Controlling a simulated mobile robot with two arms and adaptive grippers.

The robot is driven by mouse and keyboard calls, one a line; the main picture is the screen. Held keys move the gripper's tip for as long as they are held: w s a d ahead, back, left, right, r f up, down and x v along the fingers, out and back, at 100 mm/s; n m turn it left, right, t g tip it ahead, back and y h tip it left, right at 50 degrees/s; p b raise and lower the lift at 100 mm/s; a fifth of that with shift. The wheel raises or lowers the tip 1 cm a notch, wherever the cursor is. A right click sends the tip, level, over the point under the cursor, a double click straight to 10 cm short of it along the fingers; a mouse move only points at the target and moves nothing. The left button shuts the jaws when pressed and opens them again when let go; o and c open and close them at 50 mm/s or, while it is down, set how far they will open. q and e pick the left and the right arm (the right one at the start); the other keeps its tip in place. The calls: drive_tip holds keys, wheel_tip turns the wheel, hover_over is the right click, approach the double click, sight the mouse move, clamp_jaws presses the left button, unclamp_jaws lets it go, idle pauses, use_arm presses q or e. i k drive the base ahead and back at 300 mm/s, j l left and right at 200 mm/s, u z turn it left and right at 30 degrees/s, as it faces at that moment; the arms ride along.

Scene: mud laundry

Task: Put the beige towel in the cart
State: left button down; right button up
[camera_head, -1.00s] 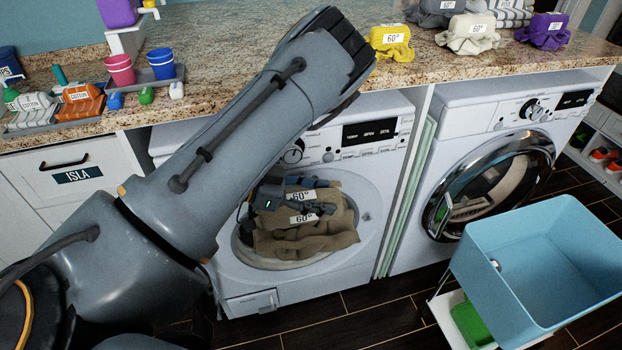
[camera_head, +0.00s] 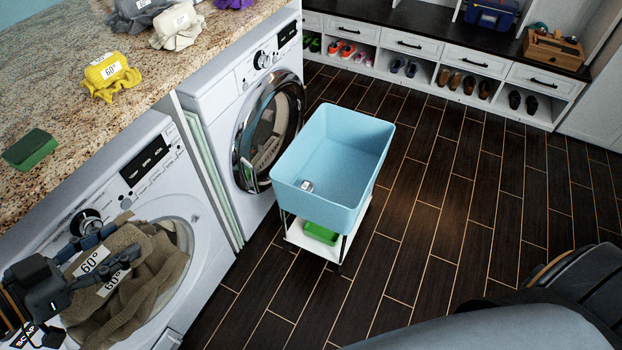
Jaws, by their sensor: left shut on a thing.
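My left gripper (camera_head: 110,256) is at the lower left, in front of the left washer's round opening. It is shut on the beige-brown towel (camera_head: 158,283), which is bunched at that opening and carries "60°" labels. Part of the towel is hidden behind the gripper, and I cannot tell whether it is fully clear of the drum. The cart (camera_head: 310,203) is a light blue open tub on a white frame, standing on the floor right of the washers. No towel shows in its tub. My right gripper is not in view.
The left washer (camera_head: 190,265) and right washer (camera_head: 228,102) stand under a granite counter (camera_head: 100,130) holding yellow (camera_head: 112,88), grey and purple bundles and a green block (camera_head: 30,150). Shoe cubbies (camera_head: 435,78) line the back. The dark floor right of the cart is clear.

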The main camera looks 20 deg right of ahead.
sight(348, 180)
drive_tip(key=i+l+u, duration=0.2)
drive_tip(key=l+u, duration=0.2)
drive_tip(key=l, duration=0.4)
drive_tip(key=l+u, duration=0.4)
drive_tip(key=l, duration=0.45)
drive_tip(key=l+u, duration=0.1)
drive_tip(key=l, duration=1.9)
drive_tip(key=l+u, duration=0.1)
drive_tip(key=l, duration=1.9)
